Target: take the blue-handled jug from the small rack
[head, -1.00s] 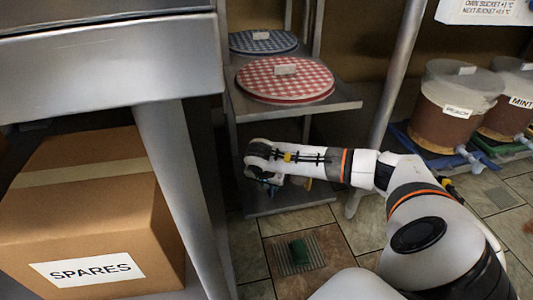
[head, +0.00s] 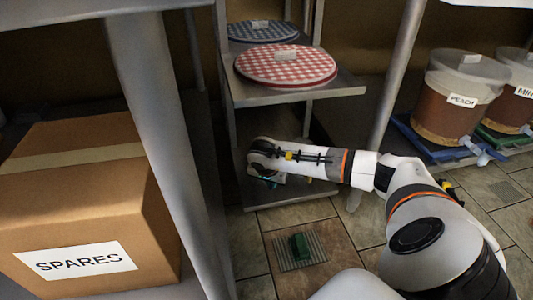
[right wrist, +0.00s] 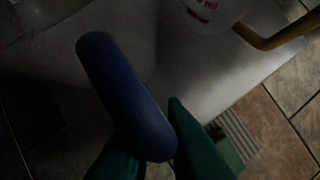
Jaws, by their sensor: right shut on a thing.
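In the right wrist view the blue handle (right wrist: 122,90) of the jug runs between the green fingers of my right gripper (right wrist: 150,155), which is shut on it. The view is dark. A dim, pale shape at its upper left may be the jug's body. In the head view my right gripper (head: 268,178) is low inside the small rack (head: 295,190), over its bottom shelf. The jug cannot be made out there. My left gripper is not in view.
A yellow handle (right wrist: 272,38) and a pale vessel with red print (right wrist: 208,8) are close by. Red-checked (head: 285,66) and blue-checked (head: 262,31) round lids lie on higher shelves. A SPARES box (head: 85,205) is at left, a PEACH bucket (head: 452,100) at right.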

